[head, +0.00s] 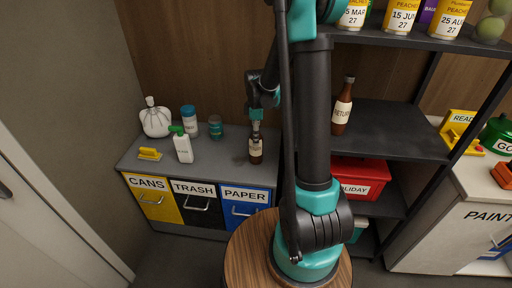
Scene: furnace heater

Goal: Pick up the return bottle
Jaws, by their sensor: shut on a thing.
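A brown bottle (256,150) with a pale label stands upright over the grey cabinet top, above the PAPER drawer. Its label is too small to read surely. My gripper (256,119) is above it, shut on its neck. I cannot tell whether its base touches the cabinet top. A second brown bottle (342,108), with a label that seems to read RETURN, stands upright on the dark shelf to the right, apart from my gripper. My arm hides part of the middle of the view.
The cabinet top (225,156) also bears a white spray bottle (183,150), a blue-capped jar (189,121), a teal can (215,127), a white sack (155,119) and a yellow brush (149,154). A red HOLIDAY box (358,180) sits below the bottle's shelf (395,130).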

